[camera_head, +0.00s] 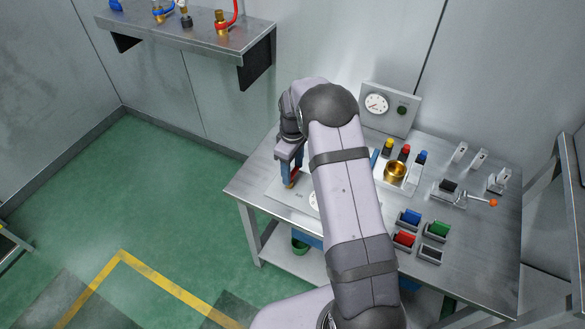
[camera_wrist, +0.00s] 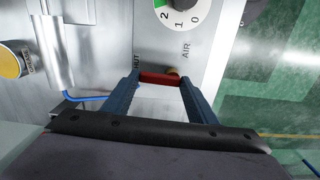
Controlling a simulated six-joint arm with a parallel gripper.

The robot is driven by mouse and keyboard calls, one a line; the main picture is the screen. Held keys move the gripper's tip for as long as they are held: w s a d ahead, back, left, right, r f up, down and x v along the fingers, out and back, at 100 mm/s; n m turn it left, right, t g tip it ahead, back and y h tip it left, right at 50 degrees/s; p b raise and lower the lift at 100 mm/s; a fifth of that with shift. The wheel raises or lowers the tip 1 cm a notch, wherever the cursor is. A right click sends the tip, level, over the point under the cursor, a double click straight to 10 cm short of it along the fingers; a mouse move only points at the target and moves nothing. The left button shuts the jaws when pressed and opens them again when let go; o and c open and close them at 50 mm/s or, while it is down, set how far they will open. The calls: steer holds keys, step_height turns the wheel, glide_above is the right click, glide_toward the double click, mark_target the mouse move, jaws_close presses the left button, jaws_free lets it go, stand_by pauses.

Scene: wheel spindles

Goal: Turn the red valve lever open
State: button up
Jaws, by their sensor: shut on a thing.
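The red valve lever (camera_wrist: 160,79) shows in the wrist view as a short red bar between my blue fingertips. A bit of brass (camera_wrist: 173,71) shows just beyond it. The panel there carries an "AIR" label and lettering that seems to read "SHUT". My gripper (camera_wrist: 160,84) is shut on the lever, with a finger at each end of the visible bar. In the head view my gripper (camera_head: 291,181) points down at the left part of the steel bench (camera_head: 246,188). My fingers hide most of the lever there, and the rest of the valve is hard to make out.
A round gauge (camera_wrist: 180,14) lies beyond the lever in the wrist view. A gauge panel (camera_head: 389,108) stands at the bench's back. A brass cup (camera_head: 395,170), coloured bins (camera_head: 405,239) and a toggle clamp (camera_head: 467,196) are to the right. A wall shelf (camera_head: 200,35) holds other valves.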

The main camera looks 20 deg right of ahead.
steer(key=m, duration=0.4)
steer(key=shift+s+d, duration=0.2)
steer(key=shift+s, duration=0.1)
steer(key=m, duration=0.4)
steer(key=shift+s+d+m, duration=0.1)
steer(key=shift+s+m, duration=0.3)
steer(key=m, duration=0.4)
steer(key=shift+s, duration=0.4)
steer(key=m, duration=0.4)
steer(key=shift+s+a+r+m, duration=0.1)
steer(key=shift+s+a+m, duration=0.2)
steer(key=o, duration=1.1)
steer(key=shift+c, duration=0.2)
